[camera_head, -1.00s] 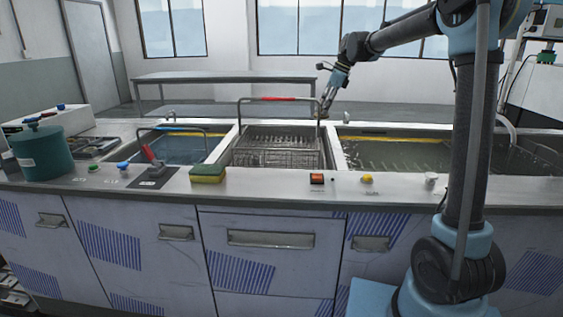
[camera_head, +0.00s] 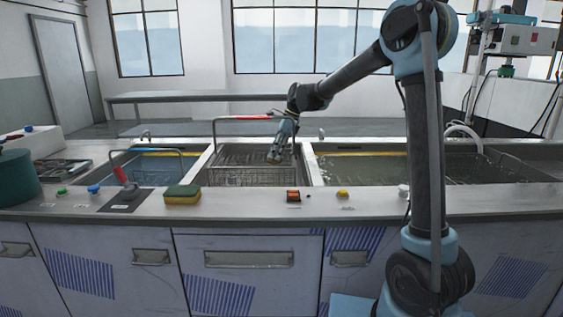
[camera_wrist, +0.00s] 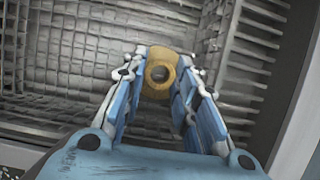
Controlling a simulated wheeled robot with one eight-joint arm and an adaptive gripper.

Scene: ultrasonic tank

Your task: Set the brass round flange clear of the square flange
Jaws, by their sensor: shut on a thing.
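The flange is too small to make out in the head view. I cannot make out the square flange in either view.
The basket has a tall handle with a red grip (camera_head: 243,117). A left tank (camera_head: 150,167) and a wide right tank (camera_head: 365,168) flank it. A yellow-green sponge (camera_head: 183,194), a red switch (camera_head: 293,195) and a yellow button (camera_head: 342,194) lie along the front ledge.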

